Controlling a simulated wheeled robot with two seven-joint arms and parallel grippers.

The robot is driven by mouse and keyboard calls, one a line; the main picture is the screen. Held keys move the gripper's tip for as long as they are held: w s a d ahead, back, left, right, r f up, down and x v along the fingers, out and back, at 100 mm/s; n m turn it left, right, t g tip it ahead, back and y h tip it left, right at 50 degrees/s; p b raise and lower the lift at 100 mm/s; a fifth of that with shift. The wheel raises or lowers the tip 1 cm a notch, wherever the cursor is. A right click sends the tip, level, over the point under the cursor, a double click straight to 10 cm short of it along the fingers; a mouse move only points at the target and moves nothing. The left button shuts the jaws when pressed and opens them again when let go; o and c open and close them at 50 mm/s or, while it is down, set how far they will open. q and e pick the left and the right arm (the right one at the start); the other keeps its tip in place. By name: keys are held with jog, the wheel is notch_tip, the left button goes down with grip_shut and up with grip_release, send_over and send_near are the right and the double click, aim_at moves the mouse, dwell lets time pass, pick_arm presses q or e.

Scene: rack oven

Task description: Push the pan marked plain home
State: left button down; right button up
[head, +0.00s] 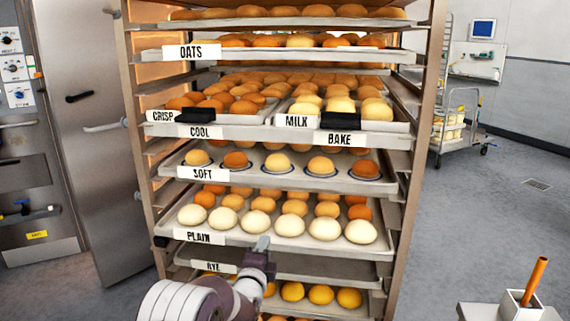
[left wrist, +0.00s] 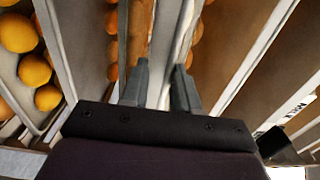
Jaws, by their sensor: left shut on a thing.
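The pan marked PLAIN (head: 320,248) is on a lower level of the rack, below the SOFT pan. It carries pale round buns in front and browner ones behind. Its white label (head: 199,237) is at the left of the front rim. My left gripper (head: 262,244) is at the middle of that rim, shut on it. In the left wrist view the fingers (left wrist: 160,88) sit on either side of a light metal rim (left wrist: 162,60). The contact is partly hidden by the fingers. My right gripper is not in view.
The rack's right post (head: 408,190) stands beside the pans. The SOFT pan (head: 300,182) is above, and the RYE pan (head: 205,266) is below, partly behind my arm. A small stand with a cup (head: 520,305) is at lower right.

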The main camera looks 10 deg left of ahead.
aim_at(270, 230)
pick_arm(q)
jog(key=shift+w+r, duration=0.35)
jog(key=shift+w, duration=0.1)
jog(key=shift+w+d+r+b, duration=0.1)
jog(key=shift+w+b, duration=1)
jog(key=shift+w, duration=0.95)
jog(key=shift+w+b, duration=0.5)
jog(key=shift+w, duration=0.55)
jog(key=c, duration=0.8)
grip_release()
jog(key=shift+o, duration=0.2)
jog(key=shift+s+f, duration=0.2)
jog(key=shift+f, duration=0.8)
jog(key=shift+s+r, duration=0.1)
jog(key=s+r, duration=0.1)
jog(key=s, duration=1.1)
jog(key=shift+s+p, duration=0.15)
jog(key=shift+p, duration=0.2)
